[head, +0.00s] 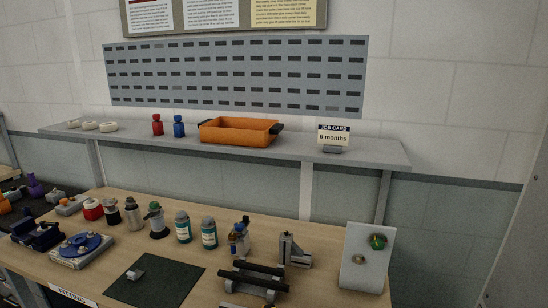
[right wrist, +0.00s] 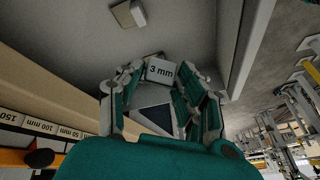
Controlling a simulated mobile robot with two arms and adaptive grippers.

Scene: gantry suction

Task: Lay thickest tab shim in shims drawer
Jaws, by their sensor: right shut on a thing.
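In the right wrist view my right gripper (right wrist: 160,95) has green fingers closed around a pale tab shim (right wrist: 161,71) marked "3 mm". The label end sticks out beyond the fingertips, over a grey flat surface that looks like the inside of a drawer (right wrist: 190,30). I cannot tell whether the shim touches that surface. Another small pale piece with a tab (right wrist: 129,13) lies on the grey surface at the top. Its marking is not readable. Neither gripper shows in the head view, and my left gripper is in no frame.
A pale wall or rim (right wrist: 248,45) runs along the right of the grey surface. Labels reading "150 mm" and "100 mm" (right wrist: 35,126) are at lower left. The head view shows a bench with bottles, a dark mat (head: 155,281), and a shelf with an orange tray (head: 240,131).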

